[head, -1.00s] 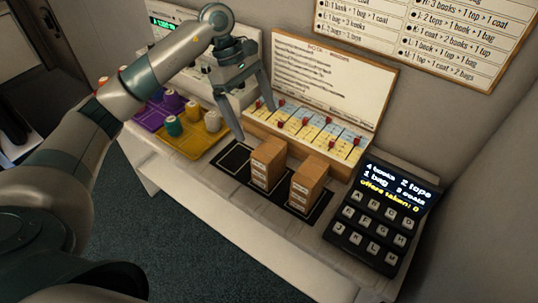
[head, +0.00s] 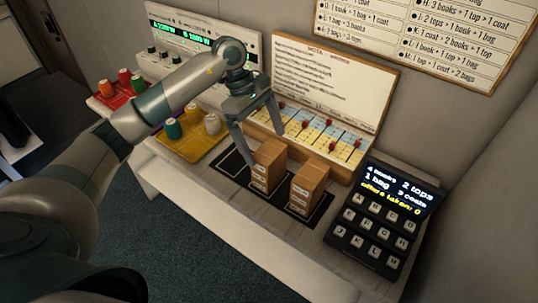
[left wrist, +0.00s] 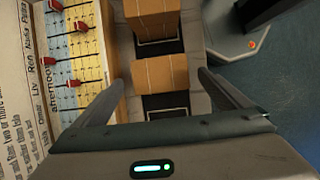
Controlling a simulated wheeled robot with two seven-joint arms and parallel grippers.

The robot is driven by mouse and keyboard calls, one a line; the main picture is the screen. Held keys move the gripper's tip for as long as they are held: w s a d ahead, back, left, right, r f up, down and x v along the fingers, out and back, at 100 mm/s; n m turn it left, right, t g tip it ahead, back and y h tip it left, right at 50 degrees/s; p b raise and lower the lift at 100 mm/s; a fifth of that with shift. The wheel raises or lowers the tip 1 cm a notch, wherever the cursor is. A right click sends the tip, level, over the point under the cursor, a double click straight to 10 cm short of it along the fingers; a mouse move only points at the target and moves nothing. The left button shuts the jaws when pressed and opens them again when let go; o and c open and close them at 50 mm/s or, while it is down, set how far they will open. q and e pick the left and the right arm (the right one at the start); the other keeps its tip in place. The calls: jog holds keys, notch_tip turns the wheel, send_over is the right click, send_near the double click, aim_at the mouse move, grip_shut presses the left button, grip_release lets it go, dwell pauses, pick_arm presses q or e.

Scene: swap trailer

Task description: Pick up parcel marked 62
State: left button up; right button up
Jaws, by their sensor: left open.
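Two brown cardboard parcels stand upright on a black mat (head: 229,160) with white outlines. The left parcel (head: 267,172) and the right parcel (head: 307,187) bear small white labels, too small to read, so I cannot tell which is marked 62. My left gripper (head: 267,149) is open and empty, pointing down with its fingers on either side of the left parcel's top. In the left wrist view the nearer parcel (left wrist: 161,75) lies between the spread fingers (left wrist: 160,95), with gaps on both sides. The other parcel (left wrist: 153,18) is beyond it. My right gripper does not show.
A sloped board with red sliders (head: 330,140) stands close behind the parcels. A keypad with a display (head: 375,222) is at the right. A yellow tray (head: 190,147) with spools is at the left. The pale bench front (head: 225,200) is clear.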

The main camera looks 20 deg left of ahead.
aim_at(268, 150)
pick_arm(q)
jog(key=x, duration=0.4)
jog(key=shift+d, duration=0.1)
dwell(0.3)
jog(key=c, duration=1.2)
